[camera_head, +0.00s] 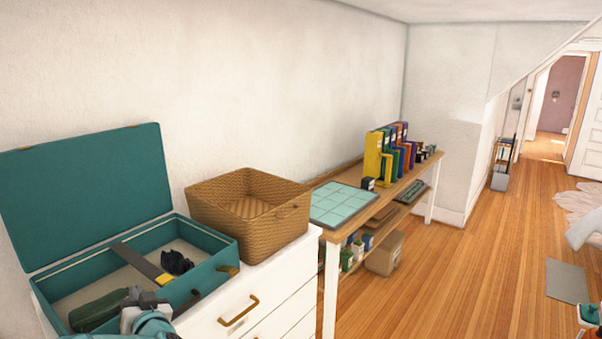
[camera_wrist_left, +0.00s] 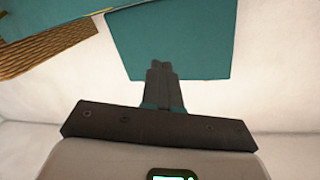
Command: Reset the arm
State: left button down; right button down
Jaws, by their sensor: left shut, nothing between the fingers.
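My left gripper (camera_head: 134,295) shows at the lower left of the head view, over the near side of an open teal case (camera_head: 228,252). In the left wrist view its dark fingers (camera_wrist_left: 160,68) are shut together with nothing between them. A teal panel, apparently the case lid (camera_wrist_left: 175,45), lies beyond the fingertips there. In the head view the raised lid (camera_head: 85,190) leans near the wall. The case holds a dark green item (camera_head: 98,310), a grey bar with a yellow end (camera_head: 140,263) and a small black object (camera_head: 177,262). My right gripper is not seen.
A wicker basket (camera_head: 250,207) stands beside the case on a white drawer unit (camera_head: 270,300). Beyond it is a wooden table with a teal gridded board (camera_head: 343,204) and coloured binders (camera_head: 375,160). A cardboard box (camera_head: 385,254) sits below. Wooden floor (camera_head: 480,270) is open at the right.

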pick_arm(q)
jog(key=s+d+f+m+g+h, duration=0.1)
jog(key=s+d+f+h, duration=0.25)
jog(key=f, duration=0.45)
jog(key=s+d+f+m+g+h, duration=0.1)
jog(key=s+d+f+m+h, duration=0.15)
jog(key=d+f, duration=0.4)
jog(key=s+d+f+m+g+h, duration=0.1)
jog(key=s+d+f+g+h, duration=0.2)
jog(key=f, duration=0.7)
jog(key=s+d+f+n+g+h, duration=0.1)
jog(key=s+d+f+g+h, duration=0.1)
jog(key=s, duration=0.6)
jog(key=s+d+f+n+g+h, duration=0.1)
jog(key=s+d+f+g+h, duration=0.1)
jog(key=s+d, duration=0.4)
jog(key=s+d+f+n+g+h, duration=0.1)
jog(key=s+d+f+g+h, duration=0.1)
jog(key=s, duration=1)
notch_tip(320, 180, down, 3)
jog(key=shift+s+d+g, duration=0.2)
jog(key=shift+d+g, duration=0.7)
jog(key=shift+d, duration=0.35)
